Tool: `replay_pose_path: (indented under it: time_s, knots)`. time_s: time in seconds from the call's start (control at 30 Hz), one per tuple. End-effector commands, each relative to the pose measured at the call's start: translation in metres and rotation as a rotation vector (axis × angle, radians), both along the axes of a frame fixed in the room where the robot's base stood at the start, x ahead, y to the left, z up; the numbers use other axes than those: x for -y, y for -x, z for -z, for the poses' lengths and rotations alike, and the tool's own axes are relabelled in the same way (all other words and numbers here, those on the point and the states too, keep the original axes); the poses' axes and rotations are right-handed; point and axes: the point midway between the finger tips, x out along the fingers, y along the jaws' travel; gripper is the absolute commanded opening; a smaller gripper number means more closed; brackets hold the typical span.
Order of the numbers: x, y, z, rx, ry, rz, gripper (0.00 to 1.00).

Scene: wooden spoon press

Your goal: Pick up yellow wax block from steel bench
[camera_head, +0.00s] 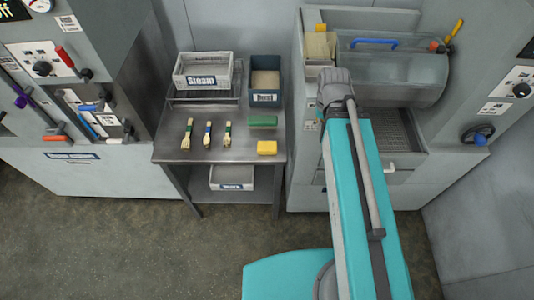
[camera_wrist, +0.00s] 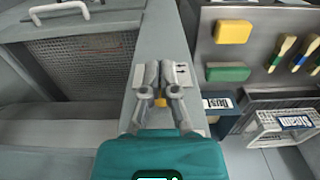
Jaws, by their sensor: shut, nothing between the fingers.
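The yellow wax block (camera_head: 267,148) lies near the front right corner of the steel bench (camera_head: 172,151). It also shows at the top right of the wrist view (camera_wrist: 233,32), close to the green block (camera_wrist: 228,72). My gripper (camera_wrist: 163,68) is shut and empty in the wrist view. It is over the grey machine housing beside the bench, to the left of the yellow block in that view and apart from it. In the head view my arm hides the gripper.
On the bench are a green block (camera_head: 263,121), three brushes (camera_head: 207,134), a light "Steam" crate (camera_head: 203,72) and a dark bin (camera_head: 265,80). Another crate (camera_head: 231,177) sits on the lower shelf. The grey machine (camera_head: 310,150) stands close at the right. Floor is clear in front.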

Motion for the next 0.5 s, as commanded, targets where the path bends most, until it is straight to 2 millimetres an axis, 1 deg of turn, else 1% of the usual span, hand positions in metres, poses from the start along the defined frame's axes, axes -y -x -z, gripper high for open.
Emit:
replay_pose_path:
  time_s: [0.03, 0.13, 0.27, 0.5]
  knots:
    - [0.000, 0.000, 0.014, 0.000, 0.000, 0.000, 0.00]
    - [0.000, 0.000, 0.022, 0.000, 0.000, 0.000, 0.00]
    - [0.000, 0.000, 0.026, 0.000, 0.000, 0.000, 0.00]
    - [0.000, 0.000, 0.025, 0.000, 0.000, 0.000, 0.00]
